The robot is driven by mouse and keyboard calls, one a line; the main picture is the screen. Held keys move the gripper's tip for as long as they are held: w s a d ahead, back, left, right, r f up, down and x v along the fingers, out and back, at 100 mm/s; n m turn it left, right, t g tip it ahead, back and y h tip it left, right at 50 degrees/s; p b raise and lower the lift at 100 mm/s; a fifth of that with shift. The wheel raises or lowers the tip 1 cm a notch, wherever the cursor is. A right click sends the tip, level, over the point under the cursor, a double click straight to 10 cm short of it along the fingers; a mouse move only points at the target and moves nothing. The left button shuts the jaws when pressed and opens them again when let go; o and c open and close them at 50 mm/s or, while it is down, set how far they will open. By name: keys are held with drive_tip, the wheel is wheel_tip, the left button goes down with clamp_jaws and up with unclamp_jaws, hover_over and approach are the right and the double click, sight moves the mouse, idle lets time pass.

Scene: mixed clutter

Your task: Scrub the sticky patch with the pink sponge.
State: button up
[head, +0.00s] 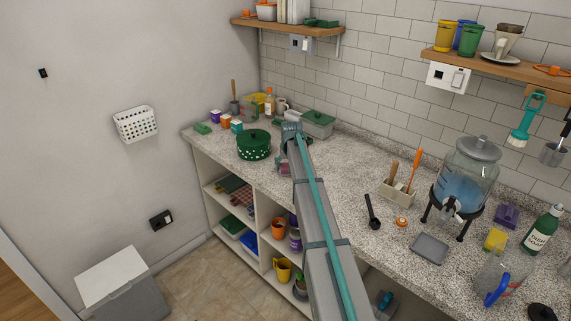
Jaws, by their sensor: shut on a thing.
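My arm reaches from the bottom of the head view over the counter (345,185). My gripper (284,163) is at its far end, small and mostly hidden by my own wrist, low over the counter just right of the green pot. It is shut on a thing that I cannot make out. I cannot pick out the pink sponge or the sticky patch in this view; my arm covers part of the counter.
The dark green pot (254,145) stands close left of my gripper. A grey box with a green lid (317,124) is behind it. A utensil holder (397,194), a drink dispenser (465,180) and a green bottle (541,232) stand to the right. Open shelves (262,222) lie below.

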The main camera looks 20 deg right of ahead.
drive_tip(key=shift+s+d, duration=0.4)
drive_tip(key=shift+s, duration=0.4)
drive_tip(key=shift+s+d, duration=0.35)
drive_tip(key=shift+s, duration=0.5)
drive_tip(key=shift+s+d, duration=0.4)
drive_tip(key=shift+s, duration=0.4)
drive_tip(key=shift+r, duration=0.1)
drive_tip(key=shift+r, duration=0.1)
wheel_tip(320, 180, up, 7)
drive_tip(key=p, duration=0.3)
